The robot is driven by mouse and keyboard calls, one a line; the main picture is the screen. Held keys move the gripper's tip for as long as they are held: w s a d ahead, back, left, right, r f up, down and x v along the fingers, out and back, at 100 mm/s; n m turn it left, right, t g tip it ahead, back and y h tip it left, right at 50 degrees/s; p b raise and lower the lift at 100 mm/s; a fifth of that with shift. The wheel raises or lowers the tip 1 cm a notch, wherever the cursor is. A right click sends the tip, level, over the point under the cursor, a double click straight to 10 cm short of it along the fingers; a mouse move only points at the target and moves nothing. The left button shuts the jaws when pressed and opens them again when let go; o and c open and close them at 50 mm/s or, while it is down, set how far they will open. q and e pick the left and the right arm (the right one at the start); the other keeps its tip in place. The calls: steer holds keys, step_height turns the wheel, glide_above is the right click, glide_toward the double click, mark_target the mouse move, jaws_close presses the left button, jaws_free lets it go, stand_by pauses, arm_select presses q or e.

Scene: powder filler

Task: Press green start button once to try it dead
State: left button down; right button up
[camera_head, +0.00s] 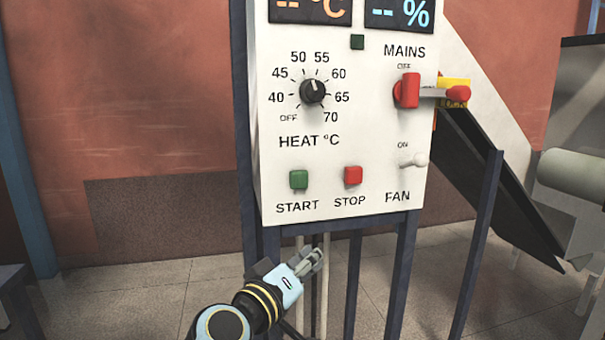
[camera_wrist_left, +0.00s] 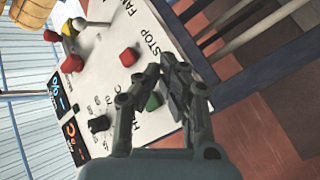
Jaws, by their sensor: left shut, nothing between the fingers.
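The green START button (camera_head: 299,180) is at the lower left of the white control panel (camera_head: 345,135). My left gripper (camera_head: 316,257) is shut and empty, low in front of the panel, below the START label. In the left wrist view the gripper fingers (camera_wrist_left: 165,82) are close together, and the green button (camera_wrist_left: 153,102) shows between them, partly hidden. I cannot tell the gap between fingertips and button. The red STOP button (camera_head: 353,175) is right of START and also shows in the left wrist view (camera_wrist_left: 129,56). My right gripper is not in view.
The red MAINS handle (camera_head: 407,91) is by the OFF mark. The heat knob (camera_head: 312,91) points near its top, and the white FAN switch (camera_head: 414,160) is at the lower right. Both displays (camera_head: 398,13) show dashes. Dark posts (camera_head: 405,260) stand below the panel.

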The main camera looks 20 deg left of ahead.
arm_select(q)
step_height(320, 180, up, 9)
steer(key=w+d+t+p, duration=0.1)
steer(key=p, duration=0.1)
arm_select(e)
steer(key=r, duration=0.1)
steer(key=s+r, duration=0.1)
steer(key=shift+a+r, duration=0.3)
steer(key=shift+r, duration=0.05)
